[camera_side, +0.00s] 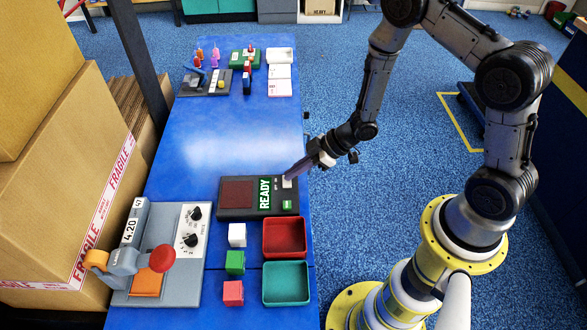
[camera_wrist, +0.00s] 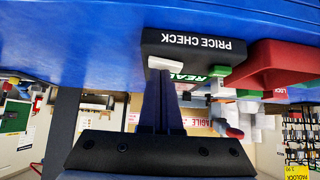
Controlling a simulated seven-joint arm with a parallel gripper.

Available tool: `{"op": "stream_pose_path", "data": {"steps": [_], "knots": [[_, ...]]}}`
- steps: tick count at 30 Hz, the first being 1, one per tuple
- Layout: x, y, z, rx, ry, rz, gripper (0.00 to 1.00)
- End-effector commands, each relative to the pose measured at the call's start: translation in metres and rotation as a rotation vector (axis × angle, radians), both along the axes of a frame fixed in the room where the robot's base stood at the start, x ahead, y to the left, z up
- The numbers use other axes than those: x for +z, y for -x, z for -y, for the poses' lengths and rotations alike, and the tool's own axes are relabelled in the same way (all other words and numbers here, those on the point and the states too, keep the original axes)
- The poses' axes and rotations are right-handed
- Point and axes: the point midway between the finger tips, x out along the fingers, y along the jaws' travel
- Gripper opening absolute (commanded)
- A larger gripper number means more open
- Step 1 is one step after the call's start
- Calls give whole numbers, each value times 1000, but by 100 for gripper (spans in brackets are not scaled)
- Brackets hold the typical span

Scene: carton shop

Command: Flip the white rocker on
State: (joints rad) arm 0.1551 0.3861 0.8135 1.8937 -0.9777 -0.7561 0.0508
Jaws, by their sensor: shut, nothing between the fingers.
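The white rocker (camera_side: 287,183) is at the upper right of a dark box (camera_side: 232,213) with a green READY display (camera_side: 265,194). In the wrist view the rocker (camera_wrist: 170,68) shows upside down on the box marked PRICE CHECK (camera_wrist: 194,48). My gripper (camera_side: 291,177) is shut and empty, its tips right at the rocker. In the wrist view the gripper's closed fingers (camera_wrist: 160,76) reach up to the rocker and overlap it. I cannot tell whether they touch it or which way it is tilted.
A green button (camera_side: 287,205) sits below the rocker on the same box. A red tray (camera_side: 284,253), a teal tray (camera_side: 286,300) and several small cubes lie nearer the front. A grey lever press (camera_side: 140,257) stands at front left.

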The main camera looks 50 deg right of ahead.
Motion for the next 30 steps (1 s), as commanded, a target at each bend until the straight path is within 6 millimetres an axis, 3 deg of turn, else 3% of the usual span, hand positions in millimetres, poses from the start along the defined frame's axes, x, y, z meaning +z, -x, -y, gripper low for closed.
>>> {"op": "stream_pose_path", "data": {"steps": [17, 24, 30], "knots": [[8, 3, -4, 0, 0, 4, 0], [48, -2, 1, -1, 1, 9, 0], [77, 20, 29, -7, 2, 4, 0]]}}
